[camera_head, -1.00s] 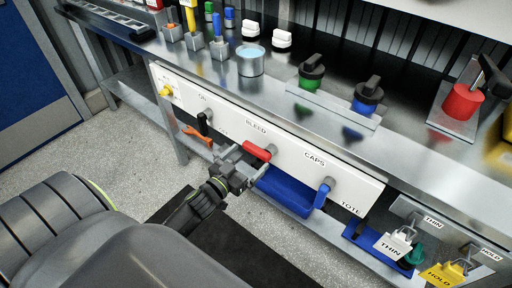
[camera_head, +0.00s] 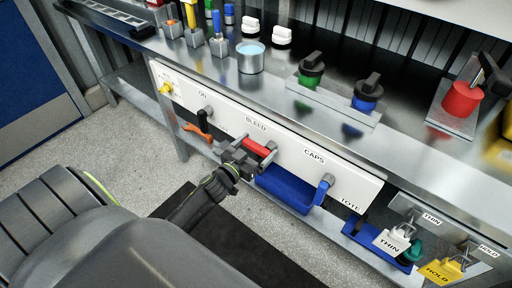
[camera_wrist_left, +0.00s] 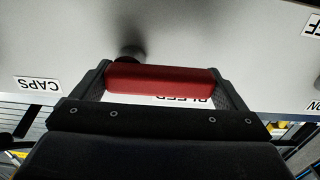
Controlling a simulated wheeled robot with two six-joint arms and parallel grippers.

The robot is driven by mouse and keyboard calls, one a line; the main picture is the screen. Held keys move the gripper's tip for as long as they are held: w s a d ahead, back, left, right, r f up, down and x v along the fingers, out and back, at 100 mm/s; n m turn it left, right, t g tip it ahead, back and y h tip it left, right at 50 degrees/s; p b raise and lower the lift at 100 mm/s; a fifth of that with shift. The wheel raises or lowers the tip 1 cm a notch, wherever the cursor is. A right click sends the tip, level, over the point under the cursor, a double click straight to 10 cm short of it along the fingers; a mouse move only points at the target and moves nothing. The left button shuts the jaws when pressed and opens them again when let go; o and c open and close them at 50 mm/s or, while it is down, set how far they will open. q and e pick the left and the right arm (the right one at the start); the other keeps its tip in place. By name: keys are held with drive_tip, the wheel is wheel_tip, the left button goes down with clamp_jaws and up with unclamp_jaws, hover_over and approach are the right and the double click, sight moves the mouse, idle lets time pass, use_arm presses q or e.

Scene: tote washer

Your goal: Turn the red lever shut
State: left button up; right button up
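The red lever (camera_head: 256,147) sits on the white panel under the BLEED label, its handle lying roughly along the panel from a grey pivot. My left gripper (camera_head: 250,158) is at this lever with its fingers spread wide. In the left wrist view the red handle (camera_wrist_left: 165,78) spans the gap between the two fingertips (camera_wrist_left: 162,85), one finger near each end. Whether the fingertips touch it, I cannot tell. The handle partly covers the BLEED label. My right gripper is not in view.
A black lever (camera_head: 203,121) stands left on the panel (camera_head: 300,150), and a blue lever (camera_head: 324,188) right under CAPS. A blue tray (camera_head: 285,188) lies below. THIN and HOLD tags hang at lower right.

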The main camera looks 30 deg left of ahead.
use_arm(q)
drive_tip(key=shift+c, duration=1)
drive_tip(key=n+p, duration=0.3)
drive_tip(key=n, duration=0.1)
drive_tip(key=shift+f+p, duration=0.35)
drive_tip(key=shift+f, duration=0.05)
drive_tip(key=n+p, duration=0.1)
drive_tip(key=n, duration=0.2)
drive_tip(key=shift+d+f+p, duration=0.2)
drive_tip(key=shift+f+p, duration=0.2)
drive_tip(key=n, duration=0.1)
drive_tip(key=n+p, duration=0.1)
drive_tip(key=shift+d+f+n, duration=0.25)
drive_tip(key=shift+f+n, duration=0.05)
drive_tip(key=shift+f, duration=0.1)
drive_tip(key=shift+s+d+f+n+p, duration=0.15)
drive_tip(key=shift+d+n+p, duration=0.25)
drive_tip(key=shift+n, duration=1)
drive_tip(key=shift+w+d+f+n+p, duration=0.1)
drive_tip(key=shift+d+f+n+p, duration=0.3)
drive_tip(key=shift+n, duration=1)
drive_tip(key=shift+s+d+f+n+p, duration=0.1)
drive_tip(key=shift+d+n+p, duration=0.35)
drive_tip(key=shift+n, duration=0.95)
drive_tip(key=shift+a, duration=0.15)
